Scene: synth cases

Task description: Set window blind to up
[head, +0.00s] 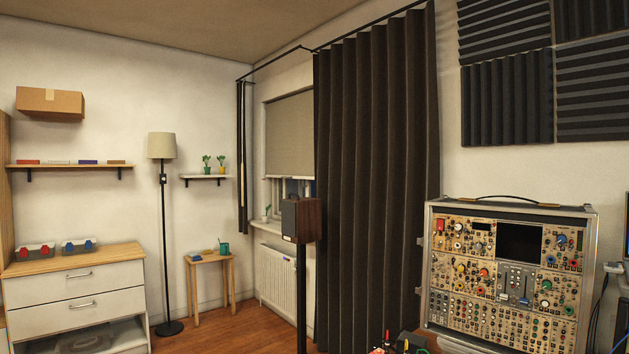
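The window blind (290,138) is a beige roller blind in the window on the far wall. It is lowered over most of the window and its lower edge hangs a little above the sill. A strip of dark glass (296,187) shows below it. The dark curtain (375,180) covers the window's right side and hides the right part of the blind. No pull cord is clear at this distance. My gripper is not in view.
A speaker on a stand (300,220) stands before the window, with a radiator (283,280) under the sill. A floor lamp (163,230), small stool (209,259) and drawer cabinet (75,295) stand left. A synth case (505,270) is at right. Wooden floor (230,330) is open between.

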